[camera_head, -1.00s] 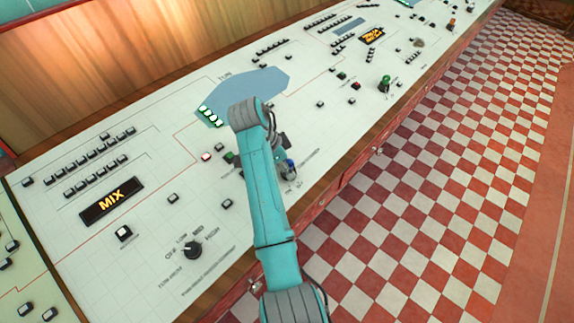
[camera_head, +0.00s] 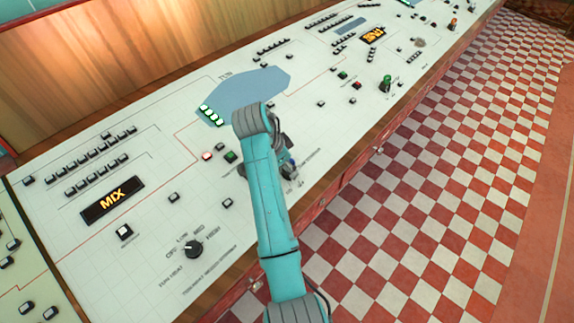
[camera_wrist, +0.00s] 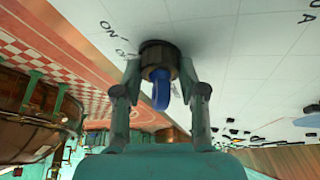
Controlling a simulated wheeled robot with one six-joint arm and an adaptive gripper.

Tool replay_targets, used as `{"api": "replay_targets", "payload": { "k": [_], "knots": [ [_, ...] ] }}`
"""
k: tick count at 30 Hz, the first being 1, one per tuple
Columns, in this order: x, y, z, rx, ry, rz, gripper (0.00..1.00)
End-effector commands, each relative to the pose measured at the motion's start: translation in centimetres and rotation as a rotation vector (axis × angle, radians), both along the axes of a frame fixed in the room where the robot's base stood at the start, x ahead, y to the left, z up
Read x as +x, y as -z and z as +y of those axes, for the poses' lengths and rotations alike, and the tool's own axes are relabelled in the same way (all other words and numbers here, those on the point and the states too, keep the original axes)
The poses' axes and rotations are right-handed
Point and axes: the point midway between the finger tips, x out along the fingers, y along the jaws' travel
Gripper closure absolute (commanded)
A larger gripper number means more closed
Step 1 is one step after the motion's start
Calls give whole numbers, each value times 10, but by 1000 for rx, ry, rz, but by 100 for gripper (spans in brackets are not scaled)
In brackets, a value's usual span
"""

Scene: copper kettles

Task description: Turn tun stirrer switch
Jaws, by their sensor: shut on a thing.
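The stirrer switch (camera_wrist: 160,92) shows in the wrist view as a round dark brown collar with a blue handle, mounted on the pale panel. The letters "ON" and part of "OF" are printed beside it. My gripper (camera_wrist: 160,68) has one finger on each side of the switch, shut on its collar, with the blue handle between the fingers. In the head view my teal arm covers most of the switch and gripper, near the panel's front edge. The switch's exact angle is hard to read.
The white control panel (camera_head: 60,210) carries several small buttons, a "MIX" display (camera_head: 112,199), a black rotary knob (camera_head: 193,249) to the left and a green knob (camera_head: 386,82) to the right. A wooden edge borders its front. The checkered floor (camera_head: 430,190) is clear.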

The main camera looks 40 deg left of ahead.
Motion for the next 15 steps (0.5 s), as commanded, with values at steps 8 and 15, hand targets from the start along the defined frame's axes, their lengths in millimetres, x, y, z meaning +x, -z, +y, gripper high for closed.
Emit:
{"api": "replay_targets", "payload": {
  "k": [8,15],
  "knots": [
    [-2,1,-1,0,-139,2,94],
    [-1,1,-2,0,-260,2,94]
  ]
}}
